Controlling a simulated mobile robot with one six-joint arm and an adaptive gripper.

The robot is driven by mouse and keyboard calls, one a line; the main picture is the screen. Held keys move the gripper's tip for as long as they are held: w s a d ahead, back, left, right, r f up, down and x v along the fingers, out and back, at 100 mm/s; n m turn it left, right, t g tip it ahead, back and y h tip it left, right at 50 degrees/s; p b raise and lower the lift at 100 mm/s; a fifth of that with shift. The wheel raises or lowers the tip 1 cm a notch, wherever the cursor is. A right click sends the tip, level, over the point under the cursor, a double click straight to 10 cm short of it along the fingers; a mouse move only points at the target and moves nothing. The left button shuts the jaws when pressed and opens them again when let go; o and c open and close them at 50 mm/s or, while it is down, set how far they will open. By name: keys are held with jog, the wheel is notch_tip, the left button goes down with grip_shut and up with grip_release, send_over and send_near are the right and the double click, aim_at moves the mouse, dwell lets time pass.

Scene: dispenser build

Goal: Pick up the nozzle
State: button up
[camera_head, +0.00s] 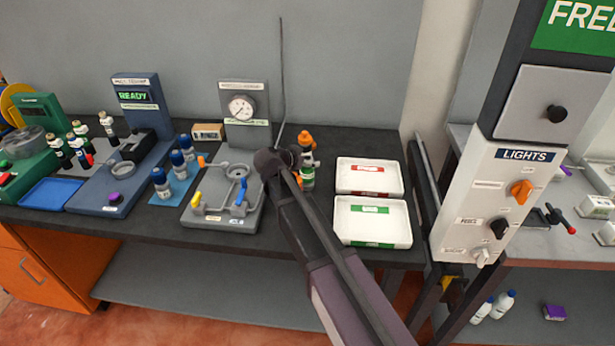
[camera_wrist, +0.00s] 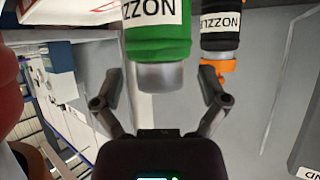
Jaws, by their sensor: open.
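Two labelled nozzle items show in the wrist view. The green one (camera_wrist: 158,38) has a white label and a grey end, and the black one (camera_wrist: 221,22) has a white label reading "NOZZLE" and an orange part at its end. My gripper (camera_wrist: 160,88) is open, with the green item's grey end between its fingers in the picture; I cannot tell whether they touch. In the head view my gripper (camera_head: 289,158) is at the bench, just left of an orange-topped item (camera_head: 306,141) and a green item (camera_head: 308,180). My gripper partly hides them.
Left of my gripper is a grey fixture (camera_head: 215,213) with yellow and blue levers, and behind it a gauge (camera_head: 242,108). Right are a red-labelled white tray (camera_head: 343,177) and a green-labelled white tray (camera_head: 345,229). A lights panel (camera_head: 480,195) stands further right.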

dwell(0.5)
grip_shut()
jog(key=shift+r, duration=0.15)
notch_tip(320, 180, up, 10)
jog(key=p, duration=1)
dwell(0.7)
jog(key=shift+w+d, duration=0.1)
jog(key=shift+d, duration=0.05)
dwell(0.4)
